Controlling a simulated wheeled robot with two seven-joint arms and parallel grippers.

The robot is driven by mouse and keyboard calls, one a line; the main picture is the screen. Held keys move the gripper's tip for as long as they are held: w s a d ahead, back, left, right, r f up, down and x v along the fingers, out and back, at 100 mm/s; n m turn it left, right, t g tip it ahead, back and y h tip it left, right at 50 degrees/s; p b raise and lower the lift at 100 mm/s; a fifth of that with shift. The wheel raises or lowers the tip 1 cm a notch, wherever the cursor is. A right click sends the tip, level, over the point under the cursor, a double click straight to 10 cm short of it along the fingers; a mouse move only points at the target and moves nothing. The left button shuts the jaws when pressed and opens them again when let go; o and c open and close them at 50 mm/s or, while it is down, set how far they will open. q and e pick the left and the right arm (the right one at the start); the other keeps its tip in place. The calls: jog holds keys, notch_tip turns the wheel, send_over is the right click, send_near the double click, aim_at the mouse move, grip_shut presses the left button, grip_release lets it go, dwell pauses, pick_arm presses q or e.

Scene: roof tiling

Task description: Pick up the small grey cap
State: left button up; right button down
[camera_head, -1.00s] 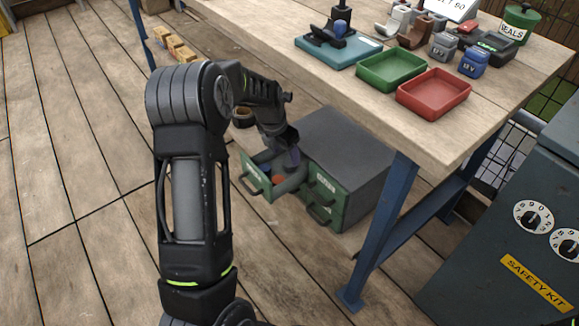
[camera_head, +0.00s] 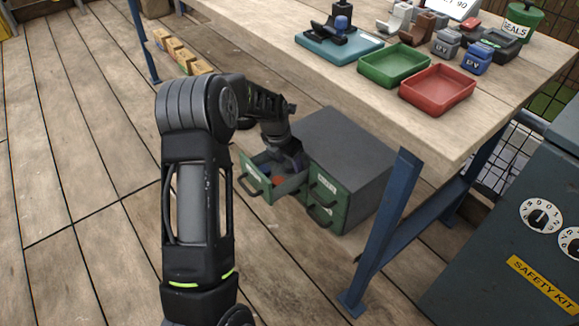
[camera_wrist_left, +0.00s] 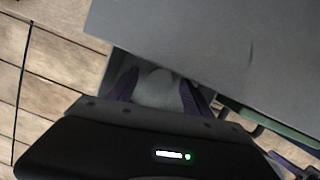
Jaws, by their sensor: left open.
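My left gripper (camera_head: 288,162) reaches down into the open upper left drawer (camera_head: 258,185) of the green-fronted grey cabinet under the table. In the left wrist view its purple fingers (camera_wrist_left: 160,88) are apart, on either side of a pale grey rounded thing (camera_wrist_left: 157,90), which looks like the small grey cap. I cannot tell whether the fingers touch it. The head view does not show the cap clearly, as the gripper covers much of the drawer. A small orange thing (camera_head: 278,180) lies in the drawer in front of the gripper. My right gripper is not in view.
The grey cabinet top (camera_head: 345,140) is close beside the gripper, and it fills much of the wrist view. The wooden table (camera_head: 450,130) overhangs behind, with a green tray (camera_head: 394,66) and a red tray (camera_head: 437,90). A blue table leg (camera_head: 385,230) stands right of the cabinet.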

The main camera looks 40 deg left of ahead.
pick_arm(q)
jog(key=shift+c, duration=0.3)
grip_shut()
dwell(0.5)
